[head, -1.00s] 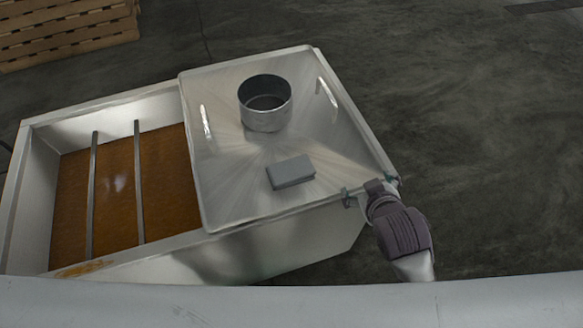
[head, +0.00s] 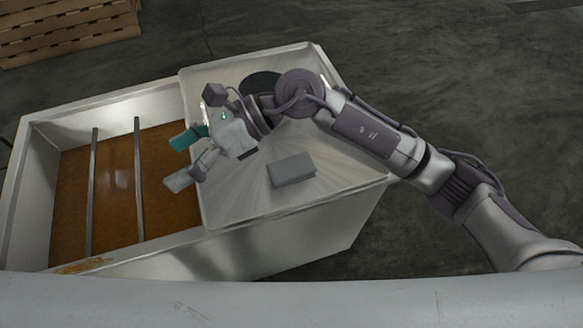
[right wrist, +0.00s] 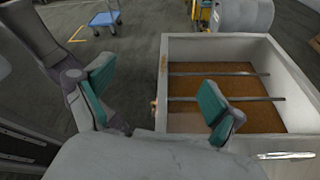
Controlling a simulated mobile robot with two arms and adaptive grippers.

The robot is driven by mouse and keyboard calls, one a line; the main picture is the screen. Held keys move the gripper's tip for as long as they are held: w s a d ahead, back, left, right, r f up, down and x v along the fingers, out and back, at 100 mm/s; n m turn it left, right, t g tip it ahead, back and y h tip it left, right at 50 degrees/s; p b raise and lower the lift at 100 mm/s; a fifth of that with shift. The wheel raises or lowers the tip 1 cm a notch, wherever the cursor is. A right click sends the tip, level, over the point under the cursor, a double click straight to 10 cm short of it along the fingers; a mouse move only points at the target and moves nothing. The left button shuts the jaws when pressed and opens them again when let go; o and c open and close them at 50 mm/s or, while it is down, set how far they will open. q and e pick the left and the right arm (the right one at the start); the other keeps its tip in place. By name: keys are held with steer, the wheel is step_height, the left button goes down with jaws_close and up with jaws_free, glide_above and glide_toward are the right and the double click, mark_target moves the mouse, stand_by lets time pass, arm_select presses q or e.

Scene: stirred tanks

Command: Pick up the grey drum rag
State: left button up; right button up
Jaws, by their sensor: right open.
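The grey drum rag (head: 292,169) is a small folded grey block lying flat on the metal lid (head: 230,208) of the tank, in the head view. My right gripper (head: 182,159) is open and empty, over the lid's left edge and the open bath, to the left of the rag and apart from it. In the right wrist view its two teal-padded fingers (right wrist: 157,92) stand wide apart with nothing between them. The rag does not show in that view. My left gripper is in neither view.
The open tank (head: 35,195) holds brown liquid (head: 115,190) under two metal bars (head: 139,185). A round collar (head: 258,83) on the lid is mostly hidden by my arm. Wooden pallets (head: 65,28) lie back left. A blue cart (right wrist: 103,20) stands beyond the tank.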

steer(key=w+d+f+n+t+h, duration=0.1)
steer(key=w+d+f+n+h, duration=0.15)
steer(key=f+h, duration=0.25)
steer(key=t+h, duration=0.4)
steer(key=h, duration=0.4)
glide_above(292, 166)
step_height(292, 166, down, 4)
steer(key=shift+n, duration=0.35)
steer(key=f, duration=0.7)
steer(key=shift+s+a, duration=0.2)
steer(key=shift+s, duration=0.1)
steer(key=shift+w+d+f+p, duration=0.15)
steer(key=shift+f+p, duration=0.2)
steer(key=shift+f, duration=1.2)
steer(key=shift+w+f+p, duration=0.1)
steer(key=shift+f+p, duration=0.2)
steer(key=shift+f, duration=1.2)
steer(key=shift+c, duration=0.2)
steer(key=c, duration=1.1)
steer(key=shift+r, duration=0.2)
